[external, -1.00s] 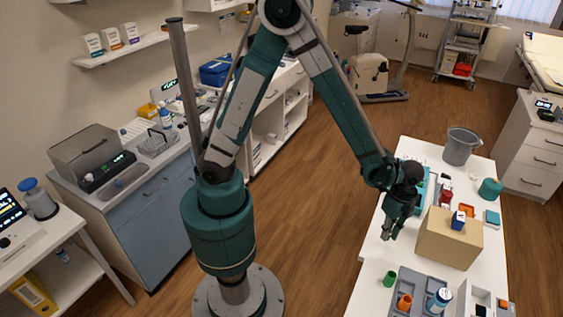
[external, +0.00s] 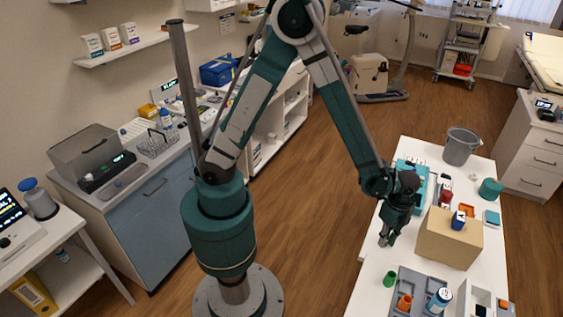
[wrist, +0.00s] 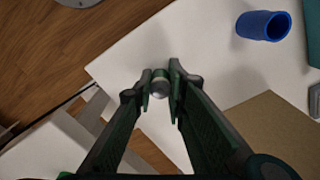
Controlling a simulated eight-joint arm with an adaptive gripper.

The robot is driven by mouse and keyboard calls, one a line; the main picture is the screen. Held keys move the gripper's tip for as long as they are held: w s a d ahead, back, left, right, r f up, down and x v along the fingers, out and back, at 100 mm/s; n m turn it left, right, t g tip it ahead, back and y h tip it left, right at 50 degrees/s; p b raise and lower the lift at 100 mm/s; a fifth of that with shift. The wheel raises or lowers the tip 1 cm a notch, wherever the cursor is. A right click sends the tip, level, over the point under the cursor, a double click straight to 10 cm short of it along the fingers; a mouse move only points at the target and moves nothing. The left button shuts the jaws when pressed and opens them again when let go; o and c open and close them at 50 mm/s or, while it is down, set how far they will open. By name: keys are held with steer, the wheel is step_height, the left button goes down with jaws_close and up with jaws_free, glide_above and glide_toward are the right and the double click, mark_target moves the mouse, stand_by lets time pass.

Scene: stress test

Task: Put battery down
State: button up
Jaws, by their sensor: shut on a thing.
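My gripper (external: 386,241) hangs low over the white table, left of the cardboard box. In the wrist view my gripper (wrist: 160,84) has its fingertips closed around a small battery (wrist: 160,88), seen as a grey round end with green beside it. The white table top (wrist: 125,65) lies below the battery. Whether the battery touches the table cannot be told. In the external view the battery is too small to make out between the fingers.
The cardboard box (external: 448,242) stands close right of my gripper. The wrist view shows a blue cup (wrist: 263,26) at upper right. A grey tray (external: 410,284) and green cup (external: 389,279) are at the front. Bare table surrounds the fingertips; its left edge is near.

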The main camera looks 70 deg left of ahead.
steer(key=shift+f, duration=0.2)
steer(key=o, duration=0.9)
steer(key=shift+r, duration=0.1)
steer(key=shift+r, duration=0.1)
step_height(320, 180, up, 12)
steer(key=p, duration=0.1)
stand_by(0.5)
stand_by(0.4)
steer(key=shift+r, duration=0.1)
